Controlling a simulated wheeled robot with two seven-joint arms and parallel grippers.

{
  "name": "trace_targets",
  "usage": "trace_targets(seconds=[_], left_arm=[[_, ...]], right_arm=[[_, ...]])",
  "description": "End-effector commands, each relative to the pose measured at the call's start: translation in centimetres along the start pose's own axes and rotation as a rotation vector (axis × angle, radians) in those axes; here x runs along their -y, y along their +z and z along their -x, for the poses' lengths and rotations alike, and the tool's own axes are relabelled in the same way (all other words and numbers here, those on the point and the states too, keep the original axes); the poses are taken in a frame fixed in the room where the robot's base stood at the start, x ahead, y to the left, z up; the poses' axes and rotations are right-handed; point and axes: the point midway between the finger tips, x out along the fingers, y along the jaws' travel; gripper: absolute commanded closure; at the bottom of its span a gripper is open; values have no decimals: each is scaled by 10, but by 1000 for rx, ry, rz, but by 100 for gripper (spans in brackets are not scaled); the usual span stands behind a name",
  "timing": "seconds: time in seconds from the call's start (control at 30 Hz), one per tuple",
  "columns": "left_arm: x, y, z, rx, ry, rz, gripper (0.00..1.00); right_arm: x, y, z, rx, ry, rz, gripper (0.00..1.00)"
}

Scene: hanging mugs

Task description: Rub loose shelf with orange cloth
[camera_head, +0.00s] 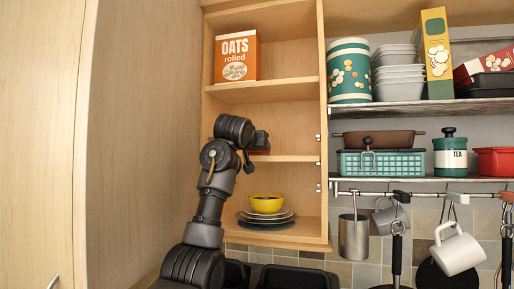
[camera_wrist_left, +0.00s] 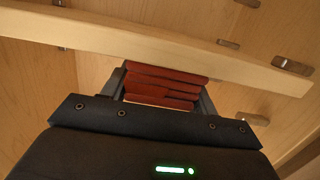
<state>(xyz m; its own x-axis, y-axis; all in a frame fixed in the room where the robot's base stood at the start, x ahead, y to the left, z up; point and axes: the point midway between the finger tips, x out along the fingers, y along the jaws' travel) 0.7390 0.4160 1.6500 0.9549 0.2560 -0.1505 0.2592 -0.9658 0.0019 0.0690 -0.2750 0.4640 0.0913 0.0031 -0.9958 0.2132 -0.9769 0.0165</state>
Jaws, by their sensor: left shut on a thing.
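My left gripper (camera_head: 260,140) reaches into the open wooden cabinet, at its middle shelf (camera_head: 300,158). It is shut on a folded red-orange cloth, which shows as a small red patch (camera_head: 261,152) in the head view. In the left wrist view the cloth (camera_wrist_left: 160,86) is stacked in layers between the two fingers of the gripper (camera_wrist_left: 163,92). A pale wooden board (camera_wrist_left: 150,42) crosses just beyond it. I cannot tell whether the cloth touches the board. Which shelf is loose does not show. My right gripper is not in view.
An orange oats box (camera_head: 237,58) stands on the shelf above. A yellow bowl (camera_head: 266,203) sits on stacked plates (camera_head: 266,216) below. Small metal pegs (camera_wrist_left: 292,66) stick out of the cabinet wall. Mugs and pans hang from a rail (camera_head: 430,193) at right.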

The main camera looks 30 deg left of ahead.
Motion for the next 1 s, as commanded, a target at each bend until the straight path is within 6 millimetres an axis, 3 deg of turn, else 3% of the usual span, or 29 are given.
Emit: trace_targets(seconds=[0.5, 1.0], left_arm=[[-36, 3, 0, 1, 1, -1, 61], [-47, 4, -1, 4, 1, -2, 61]], right_arm=[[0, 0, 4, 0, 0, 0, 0], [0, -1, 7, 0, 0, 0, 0]])
